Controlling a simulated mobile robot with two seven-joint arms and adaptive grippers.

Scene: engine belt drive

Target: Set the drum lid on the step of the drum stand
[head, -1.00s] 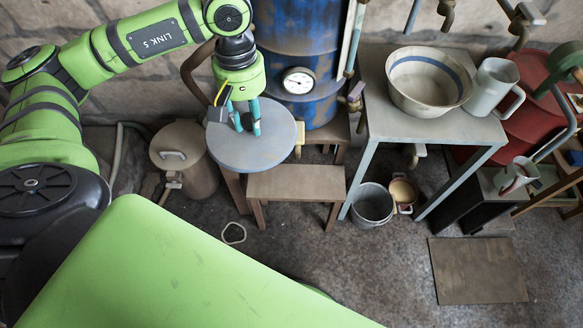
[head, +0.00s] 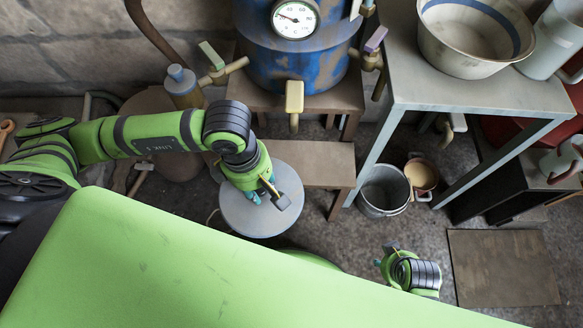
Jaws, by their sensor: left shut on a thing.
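The drum lid (head: 250,218) is a flat blue-grey disc. My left gripper (head: 262,192) is shut on it from above, near its middle. The lid shows in front of and to the left of the brown wooden step (head: 318,165) of the drum stand (head: 335,93). It overlaps the step's left end in the picture; its height above the floor is hard to tell. The step's visible top is bare. My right gripper (head: 388,256) shows small at the lower middle, partly behind my green body, and its fingers are unclear.
A blue drum (head: 293,55) with a gauge and taps stands on the stand behind the step. A grey table (head: 470,92) with a bowl (head: 470,38) is to the right. A bucket (head: 384,190) and a small pot (head: 422,176) sit below it. Floor right of the step is partly clear.

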